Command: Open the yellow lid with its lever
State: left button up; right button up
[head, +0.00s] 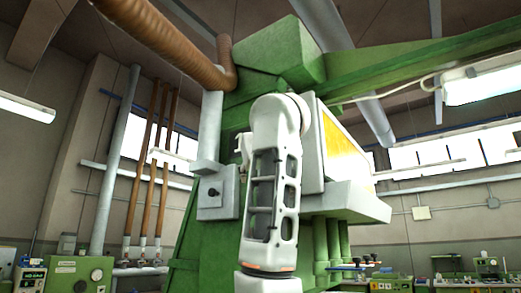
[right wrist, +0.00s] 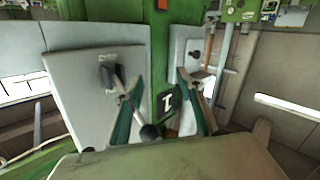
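In the head view the yellow lid (head: 345,148) is a slanted yellow panel on the pale housing of a large green machine. One of my white arms stands in front of the machine and hides part of the housing. In the right wrist view the lever (right wrist: 121,92) comes from a pale plate (right wrist: 82,88) and ends in a dark ball knob (right wrist: 150,133). My right gripper (right wrist: 163,76) has its fingers apart. The knob appears between them, nearer the left finger; whether it touches is unclear. My left gripper is not seen.
A grey box with a dark knob (head: 213,194) is on the machine's left side. A brown ribbed hose (head: 165,35) runs overhead. Benches with green devices (head: 78,274) stand behind at left and right.

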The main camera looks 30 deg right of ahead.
jog(key=s+a+r, duration=0.2)
jog(key=s+r, duration=0.6)
jog(key=r, duration=0.1)
jog(key=shift+t, duration=0.4)
jog(key=shift+p+x, duration=1.45)
jog(key=shift+x, duration=2.4)
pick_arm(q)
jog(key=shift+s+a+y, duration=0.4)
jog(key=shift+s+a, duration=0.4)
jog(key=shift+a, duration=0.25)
pick_arm(e)
jog(key=shift+d+f, duration=0.15)
jog(key=shift+d, duration=0.1)
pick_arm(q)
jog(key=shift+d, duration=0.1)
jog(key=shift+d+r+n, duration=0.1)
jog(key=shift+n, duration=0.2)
pick_arm(e)
grip_shut()
